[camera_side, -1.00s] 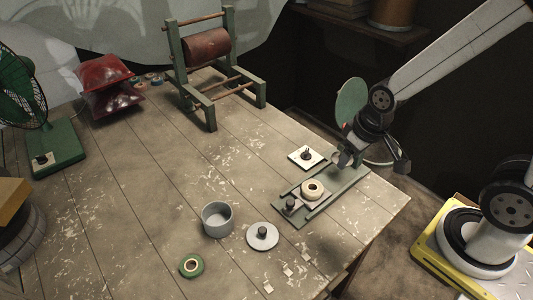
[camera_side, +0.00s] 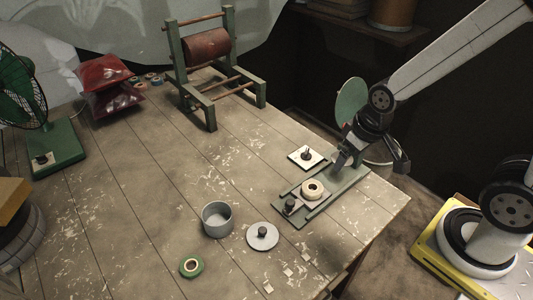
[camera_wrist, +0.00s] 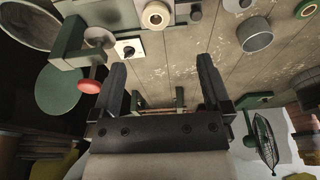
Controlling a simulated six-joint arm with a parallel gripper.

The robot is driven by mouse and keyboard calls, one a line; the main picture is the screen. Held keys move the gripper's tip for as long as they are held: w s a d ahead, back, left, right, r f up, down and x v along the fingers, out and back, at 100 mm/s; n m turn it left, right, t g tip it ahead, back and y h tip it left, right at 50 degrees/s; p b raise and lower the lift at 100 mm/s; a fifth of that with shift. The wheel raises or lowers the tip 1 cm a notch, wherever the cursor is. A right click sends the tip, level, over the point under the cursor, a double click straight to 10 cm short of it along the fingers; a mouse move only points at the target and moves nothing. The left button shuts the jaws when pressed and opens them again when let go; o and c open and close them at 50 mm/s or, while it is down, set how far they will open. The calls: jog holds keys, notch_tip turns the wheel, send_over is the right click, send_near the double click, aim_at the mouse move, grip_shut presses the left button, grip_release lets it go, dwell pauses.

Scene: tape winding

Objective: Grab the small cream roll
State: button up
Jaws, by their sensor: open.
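The small cream roll (camera_side: 312,190) sits on the green winding fixture (camera_side: 347,180) near the table's right edge. In the wrist view the cream roll (camera_wrist: 156,15) shows at the top, its dark centre hole facing the camera. My gripper (camera_side: 344,160) is beyond and to the right of the roll in the side view, over the fixture's far end and apart from the roll. In the wrist view my gripper (camera_wrist: 162,72) has its two black fingers wide apart with nothing between them.
A white square plate with a knob (camera_side: 306,157) lies beside the fixture. A grey cup (camera_side: 217,219), a white lidded disc (camera_side: 262,236) and a green tape roll (camera_side: 191,266) stand nearer the front. A green upright disc (camera_wrist: 57,92) and red knob (camera_wrist: 90,86) are close to my gripper.

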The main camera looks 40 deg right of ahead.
jog(key=shift+w, duration=0.1)
jog(key=m+g, duration=0.3)
jog(key=m, duration=1.6)
send_near(312, 190)
jog(key=shift+d, duration=0.15)
jog(key=shift+f, duration=0.1)
jog(key=shift+f, duration=1.2)
jog(key=shift+n, duration=0.3)
jog(key=shift+f, duration=2.55)
